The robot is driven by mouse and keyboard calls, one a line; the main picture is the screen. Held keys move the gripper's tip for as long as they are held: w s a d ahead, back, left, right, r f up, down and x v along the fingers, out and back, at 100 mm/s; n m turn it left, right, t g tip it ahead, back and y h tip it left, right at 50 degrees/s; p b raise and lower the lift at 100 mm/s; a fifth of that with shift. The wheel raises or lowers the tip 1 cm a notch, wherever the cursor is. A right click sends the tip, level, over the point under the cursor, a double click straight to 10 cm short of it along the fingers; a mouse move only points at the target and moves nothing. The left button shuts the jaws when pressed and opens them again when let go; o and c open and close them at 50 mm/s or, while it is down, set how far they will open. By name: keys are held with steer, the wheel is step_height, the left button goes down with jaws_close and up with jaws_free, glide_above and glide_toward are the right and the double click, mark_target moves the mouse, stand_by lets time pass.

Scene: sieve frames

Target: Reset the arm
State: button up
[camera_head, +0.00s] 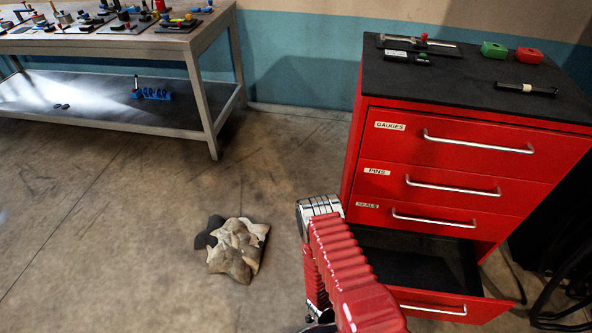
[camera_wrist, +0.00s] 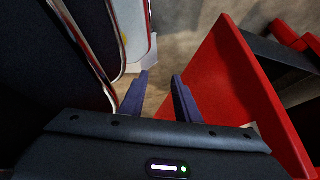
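My arm (camera_head: 345,262), red and ribbed, reaches up from the bottom of the head view in front of the red drawer cabinet (camera_head: 359,150). I cannot make out the fingertips in the head view. In the wrist view my gripper (camera_wrist: 160,76) shows two dark fingers standing apart, with a gap between them and nothing held. A red panel (camera_wrist: 228,85) lies close to the right of the fingers; I cannot tell which part of the cabinet it is.
The cabinet's bottom drawer (camera_head: 440,305) is pulled out; the three above are shut. Small parts, including a green block (camera_head: 494,50) and red block (camera_head: 529,56), lie on top. A crumpled cloth (camera_head: 235,250) lies on the floor. A workbench (camera_head: 190,45) stands back left.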

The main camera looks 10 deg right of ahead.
steer(key=w+a+r+n+y, duration=0.5)
steer(key=a+r, duration=0.3)
steer(key=r, duration=0.3)
steer(key=w+a+r+n+y, duration=0.2)
steer(key=w+a+r+n, duration=0.2)
steer(key=w+a+r, duration=0.5)
step_height(320, 180, up, 18)
steer(key=s+r+n+g+y, duration=0.1)
steer(key=s+n, duration=0.2)
steer(key=n, duration=0.2)
steer(key=s+d+r+n+t, duration=0.2)
steer(key=s+r, duration=0.2)
steer(key=r, duration=0.8)
steer(key=s+d+r+n+t+h, duration=0.1)
steer(key=s+d+r+n+t, duration=0.1)
steer(key=r, duration=1.1)
steer(key=s+d+r+n+t, duration=0.2)
steer(key=s+r, duration=0.5)
steer(key=r, duration=0.6)
steer(key=shift+d+t+h, duration=0.3)
steer(key=shift+d+h, duration=0.1)
steer(key=shift+d, duration=0.4)
steer(key=shift+d, duration=0.1)
